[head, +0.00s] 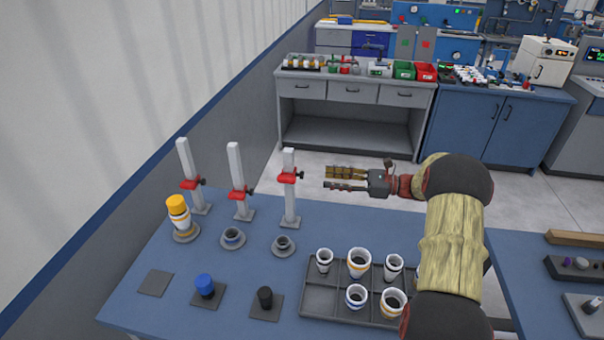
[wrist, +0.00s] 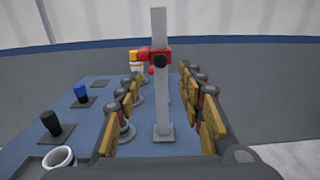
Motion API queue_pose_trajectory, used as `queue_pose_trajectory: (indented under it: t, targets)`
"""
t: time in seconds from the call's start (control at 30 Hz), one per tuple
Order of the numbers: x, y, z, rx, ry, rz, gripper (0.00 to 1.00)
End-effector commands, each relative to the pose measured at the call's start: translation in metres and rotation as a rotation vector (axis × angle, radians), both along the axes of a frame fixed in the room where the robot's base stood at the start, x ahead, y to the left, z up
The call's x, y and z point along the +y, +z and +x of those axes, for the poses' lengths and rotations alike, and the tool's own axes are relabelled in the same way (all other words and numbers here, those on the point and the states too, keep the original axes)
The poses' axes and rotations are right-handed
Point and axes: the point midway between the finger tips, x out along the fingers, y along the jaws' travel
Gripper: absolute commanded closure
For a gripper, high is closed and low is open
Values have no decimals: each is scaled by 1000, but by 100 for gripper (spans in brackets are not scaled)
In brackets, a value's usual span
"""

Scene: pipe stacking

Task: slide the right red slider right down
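Three pale upright posts stand along the table's back edge, each with a red slider and a dark knob. The right red slider (head: 288,177) is above the middle of the right post (head: 291,205). The middle red slider (head: 239,194) and left red slider (head: 189,184) are at or below mid-height. My gripper (head: 326,179) is open and empty to the right of the right post, fingers pointing at it. In the wrist view, the right post (wrist: 161,105) shows between the spread fingers (wrist: 160,112), its red slider (wrist: 145,56) and knob above them. I see no contact.
Ring bases (head: 283,246) stand before the posts; the left one holds a yellow-topped stack (head: 178,212). Blue (head: 205,285) and black (head: 265,298) pieces stand on square pads. A dark tray (head: 318,300) holds several white cups. A wall runs along the left.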

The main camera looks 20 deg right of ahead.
Motion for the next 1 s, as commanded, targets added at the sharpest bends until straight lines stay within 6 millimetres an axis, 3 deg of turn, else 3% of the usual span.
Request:
queue_pose_trajectory:
  t: [0.13, 0.57, 1.0]
  targets:
    - [7, -2, 6, -1, -2, 7, 61]
    - [57, -2, 39, 0, -1, 5, 61]
    - [63, -1, 43, 1, -3, 4, 64]
